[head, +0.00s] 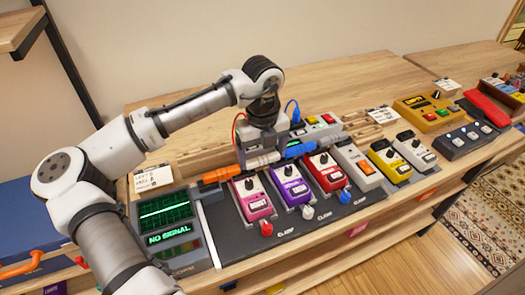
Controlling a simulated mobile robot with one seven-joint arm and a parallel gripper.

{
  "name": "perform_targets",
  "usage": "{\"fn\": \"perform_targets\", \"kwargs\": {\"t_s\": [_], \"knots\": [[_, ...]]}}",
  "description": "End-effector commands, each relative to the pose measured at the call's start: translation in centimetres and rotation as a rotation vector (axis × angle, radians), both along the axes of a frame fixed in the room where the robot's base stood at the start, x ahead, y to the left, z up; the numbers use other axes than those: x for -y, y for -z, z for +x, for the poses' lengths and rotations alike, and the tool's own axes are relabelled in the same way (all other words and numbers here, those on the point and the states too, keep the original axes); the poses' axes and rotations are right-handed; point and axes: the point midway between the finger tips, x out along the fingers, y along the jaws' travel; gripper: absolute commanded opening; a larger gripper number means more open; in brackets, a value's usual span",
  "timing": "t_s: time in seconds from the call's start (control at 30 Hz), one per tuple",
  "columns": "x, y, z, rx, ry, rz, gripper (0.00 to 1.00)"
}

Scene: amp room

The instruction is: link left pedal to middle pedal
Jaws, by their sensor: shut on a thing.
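The pink left pedal (251,197), the purple middle pedal (289,188) and the red right pedal (325,172) stand in a row on a black board (287,236). My gripper (262,154) points down just behind the pink and purple pedals. It is shut on a white plug-like piece (264,161), whose exact grip is partly hidden. An orange piece (222,174) lies to its left and a blue piece (298,149) to its right. I cannot tell whether these are joined to it or plugged into a pedal.
A screen (166,219) reading "NO SIGNAL" stands left of the pedals. A grey pedal (358,163) and a yellow pedal (390,160) stand to the right. Red, white and blue clamp knobs sit in front of the pedals. A grey power strip (318,128) lies behind.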

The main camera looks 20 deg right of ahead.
Motion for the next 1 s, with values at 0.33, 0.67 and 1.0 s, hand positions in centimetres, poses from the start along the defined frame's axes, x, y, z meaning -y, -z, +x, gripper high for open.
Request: {"fn": "perform_targets", "kwargs": {"t_s": [0.33,0.67,1.0], "knots": [[0.01,-0.02,0.00,0.000,0.000,0.000,0.60],[0.03,0.14,-0.01,0.000,0.000,-0.001,0.60],[0.01,0.14,0.01,0.001,0.000,0.000,0.92]]}}
